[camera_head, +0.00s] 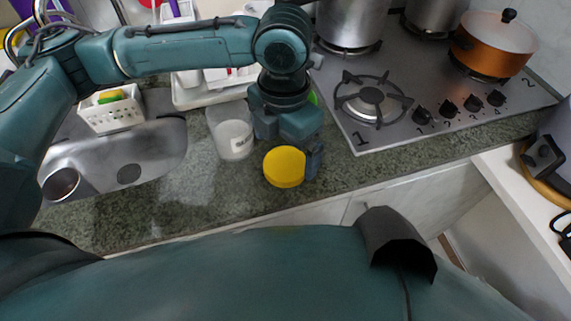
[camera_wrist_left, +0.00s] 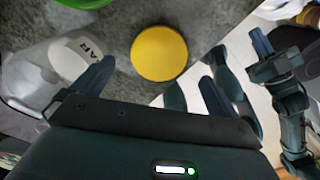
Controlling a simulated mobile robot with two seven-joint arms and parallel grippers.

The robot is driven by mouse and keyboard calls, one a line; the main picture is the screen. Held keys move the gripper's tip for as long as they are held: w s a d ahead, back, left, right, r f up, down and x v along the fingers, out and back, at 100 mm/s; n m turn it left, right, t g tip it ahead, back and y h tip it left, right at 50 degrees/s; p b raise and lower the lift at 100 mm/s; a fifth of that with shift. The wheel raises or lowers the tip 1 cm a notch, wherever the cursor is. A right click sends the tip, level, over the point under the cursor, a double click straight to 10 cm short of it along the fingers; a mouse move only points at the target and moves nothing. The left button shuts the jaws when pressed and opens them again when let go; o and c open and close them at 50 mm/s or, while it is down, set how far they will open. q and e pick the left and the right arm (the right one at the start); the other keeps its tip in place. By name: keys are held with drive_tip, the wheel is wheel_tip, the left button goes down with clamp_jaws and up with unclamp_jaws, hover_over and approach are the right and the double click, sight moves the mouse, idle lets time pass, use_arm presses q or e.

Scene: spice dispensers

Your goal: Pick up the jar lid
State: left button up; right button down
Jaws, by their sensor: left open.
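The jar lid (camera_head: 284,167) is a round yellow disc on the dark granite counter, near its front edge. It also shows in the left wrist view (camera_wrist_left: 159,53), flat and fully visible. My left gripper (camera_head: 294,150) is right over the lid's far side, with one finger at the lid's right edge. In the left wrist view my left gripper (camera_wrist_left: 155,84) is open and empty, its fingers spread wider than the lid, which shows ahead between them. A clear jar (camera_head: 232,135) with a white label stands left of the lid.
The sink (camera_head: 115,158) is at the left, with a white basket (camera_head: 111,108) behind it. The stove (camera_head: 410,95) with pots is at the right. A green thing (camera_wrist_left: 75,5) lies beyond the lid. Counter left of the jar is clear.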

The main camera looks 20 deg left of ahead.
sight(285, 163)
use_arm(q)
drive_tip(key=f, duration=0.4)
drive_tip(key=shift+w+f, duration=0.2)
drive_tip(key=shift+f, duration=0.05)
use_arm(e)
drive_tip(key=shift+w+r, duration=0.1)
use_arm(q)
drive_tip(key=shift+c, duration=0.2)
